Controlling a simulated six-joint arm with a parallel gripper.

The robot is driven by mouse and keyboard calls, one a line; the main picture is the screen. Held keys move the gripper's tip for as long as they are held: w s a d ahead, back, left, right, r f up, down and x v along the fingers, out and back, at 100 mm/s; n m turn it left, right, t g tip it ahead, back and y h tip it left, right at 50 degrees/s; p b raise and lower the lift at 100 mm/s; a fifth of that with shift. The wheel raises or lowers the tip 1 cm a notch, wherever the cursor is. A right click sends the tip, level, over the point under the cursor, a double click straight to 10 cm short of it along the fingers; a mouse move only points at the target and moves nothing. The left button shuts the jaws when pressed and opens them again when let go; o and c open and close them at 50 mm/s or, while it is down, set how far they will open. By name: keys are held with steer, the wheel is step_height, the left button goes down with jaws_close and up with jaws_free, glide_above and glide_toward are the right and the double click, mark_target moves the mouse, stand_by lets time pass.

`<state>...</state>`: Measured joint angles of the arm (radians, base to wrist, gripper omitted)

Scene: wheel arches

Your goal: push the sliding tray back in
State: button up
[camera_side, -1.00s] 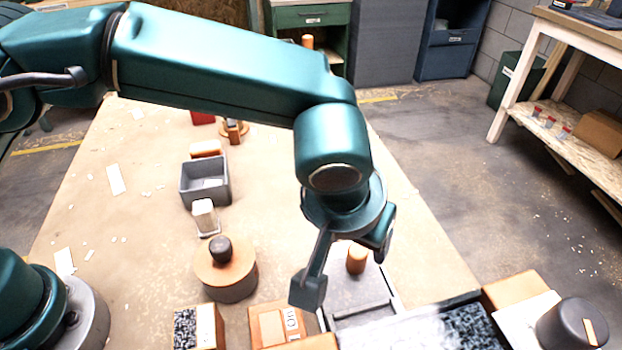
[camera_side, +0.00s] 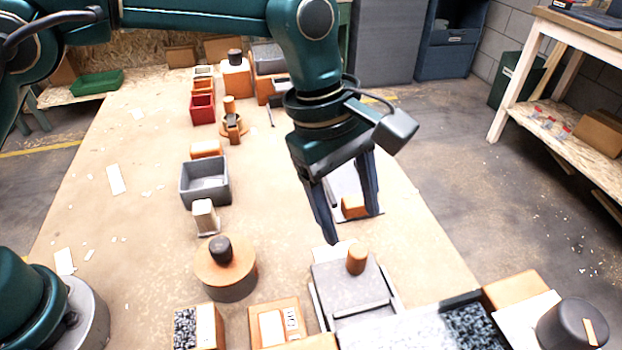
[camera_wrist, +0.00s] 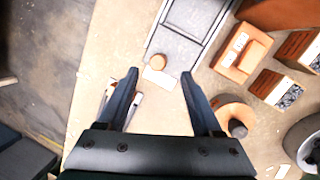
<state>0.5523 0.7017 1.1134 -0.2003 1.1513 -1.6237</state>
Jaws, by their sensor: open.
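The sliding tray (camera_side: 336,280) is a flat grey plate between two grey rails, with an orange round knob (camera_side: 357,260) at its far end. That end seems to reach slightly past the rail ends. In the wrist view, the tray (camera_wrist: 184,18) runs to the upper right and the knob (camera_wrist: 158,62) shows between the fingertips in the picture. My gripper (camera_side: 352,227) is open and empty, above the table beyond the knob end. Its fingers point down in the side view. In the wrist view, the gripper (camera_wrist: 159,74) has its two fingers spread wide. I see no contact with the tray.
An orange block (camera_side: 353,207) on a pale base stands behind my fingers. A round orange-topped piece (camera_side: 228,262) and an open grey box (camera_side: 205,182) stand left. Orange blocks (camera_side: 277,322) flank the rails. The table's middle is fairly clear.

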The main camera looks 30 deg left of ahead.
mark_target(355, 248)
steer(key=f+n, duration=0.1)
steer(key=f, duration=0.2)
steer(key=d+f+n+h, duration=0.1)
steer(key=f+n, duration=0.1)
steer(key=w+f+n, duration=0.1)
steer(key=f+n, duration=0.1)
steer(key=f, duration=0.1)
steer(key=shift+w+d+f+g, duration=0.1)
steer(key=shift+d+f+g, duration=0.05)
steer(key=shift+f+g, duration=0.15)
steer(key=shift+d+f, duration=0.2)
steer(key=shift+f, duration=0.3)
steer(key=shift+c, duration=0.4)
jaws_close()
stand_by(0.5)
